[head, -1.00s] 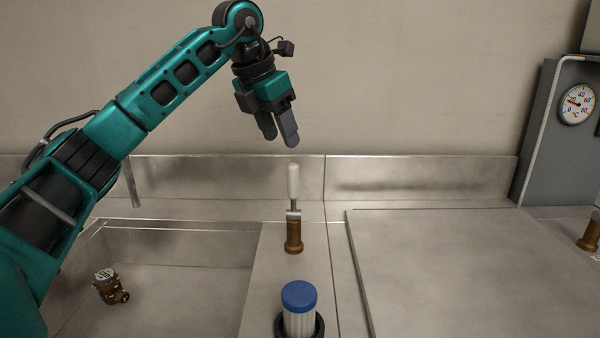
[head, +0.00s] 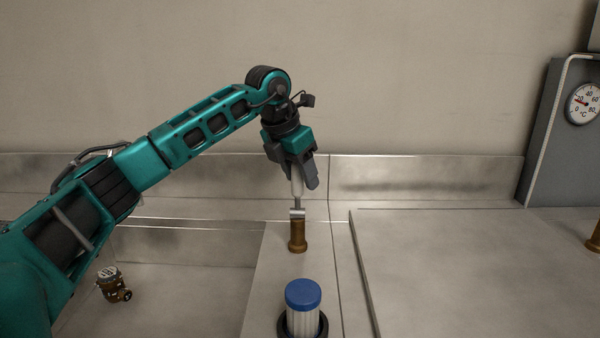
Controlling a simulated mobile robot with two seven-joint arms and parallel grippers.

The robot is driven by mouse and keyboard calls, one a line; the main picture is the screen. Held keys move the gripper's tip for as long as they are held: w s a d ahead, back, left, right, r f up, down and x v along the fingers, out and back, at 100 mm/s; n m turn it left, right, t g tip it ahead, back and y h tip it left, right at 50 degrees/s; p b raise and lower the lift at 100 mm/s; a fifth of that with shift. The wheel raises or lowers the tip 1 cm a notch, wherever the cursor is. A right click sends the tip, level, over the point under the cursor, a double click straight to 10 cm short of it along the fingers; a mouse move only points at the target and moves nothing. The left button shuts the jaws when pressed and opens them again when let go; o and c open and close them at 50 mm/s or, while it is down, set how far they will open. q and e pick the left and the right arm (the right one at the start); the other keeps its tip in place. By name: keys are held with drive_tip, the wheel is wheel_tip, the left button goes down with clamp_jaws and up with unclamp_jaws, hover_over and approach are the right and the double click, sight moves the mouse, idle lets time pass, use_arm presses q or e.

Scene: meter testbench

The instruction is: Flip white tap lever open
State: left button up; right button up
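The white tap lever (head: 297,186) stands upright on a brass tap body (head: 297,236), with a short metal stem between them. The tap sits on the steel ledge between the sink and the flat worktop. My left gripper (head: 304,182) is down at the lever, pointing downward, with its fingers at the lever's upper part. The top of the lever is hidden by the gripper. I cannot tell whether the fingers touch or clamp it. My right gripper is not in view.
A blue-capped white cylinder (head: 303,295) stands in a dark ring in front of the tap. A brass fitting (head: 113,284) lies in the sink at the left. A grey panel with a temperature dial (head: 583,104) stands at the right.

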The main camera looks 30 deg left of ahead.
use_arm(q)
clamp_jaws()
idle(0.3)
idle(0.3)
